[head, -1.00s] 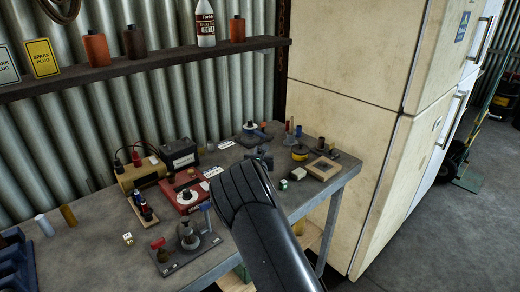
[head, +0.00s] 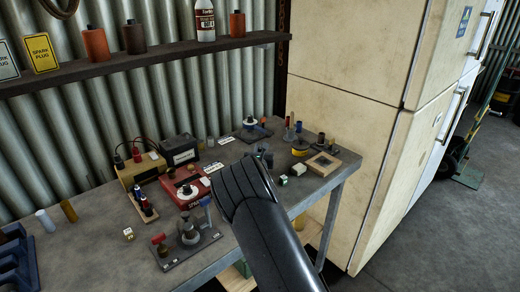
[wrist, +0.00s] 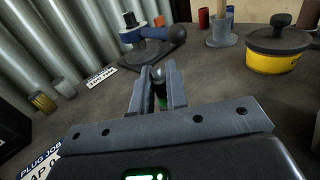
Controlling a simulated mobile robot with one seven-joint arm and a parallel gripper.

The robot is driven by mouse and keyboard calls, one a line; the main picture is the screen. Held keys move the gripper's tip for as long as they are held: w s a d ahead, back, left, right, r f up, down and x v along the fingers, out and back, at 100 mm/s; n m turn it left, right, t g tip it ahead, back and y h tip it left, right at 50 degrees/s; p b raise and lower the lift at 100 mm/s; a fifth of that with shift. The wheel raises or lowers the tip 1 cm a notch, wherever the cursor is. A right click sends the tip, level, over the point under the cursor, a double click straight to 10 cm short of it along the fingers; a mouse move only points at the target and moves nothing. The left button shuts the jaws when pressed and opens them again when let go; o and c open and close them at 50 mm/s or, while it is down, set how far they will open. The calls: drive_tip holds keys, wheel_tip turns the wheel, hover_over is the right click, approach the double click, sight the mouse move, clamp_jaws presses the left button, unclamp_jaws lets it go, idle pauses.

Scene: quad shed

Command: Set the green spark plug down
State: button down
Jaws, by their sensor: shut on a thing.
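In the wrist view my gripper (wrist: 157,84) is shut on the green spark plug (wrist: 161,100). The plug is roughly upright between the two grey fingers, with its pale tip showing above and green body between them. The fingers hide much of it, and I cannot tell whether its lower end touches the bench. In the head view my gripper (head: 264,158) is over the right part of the grey workbench (head: 95,245), largely hidden behind my arm. The plug cannot be made out clearly there.
Bare bench surrounds the fingers. A cream cabinet (head: 345,150) stands right of the bench.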

drive_tip(key=c, duration=1.3)
unclamp_jaws()
drive_tip(key=shift+f, duration=0.1)
drive_tip(key=shift+c, duration=0.2)
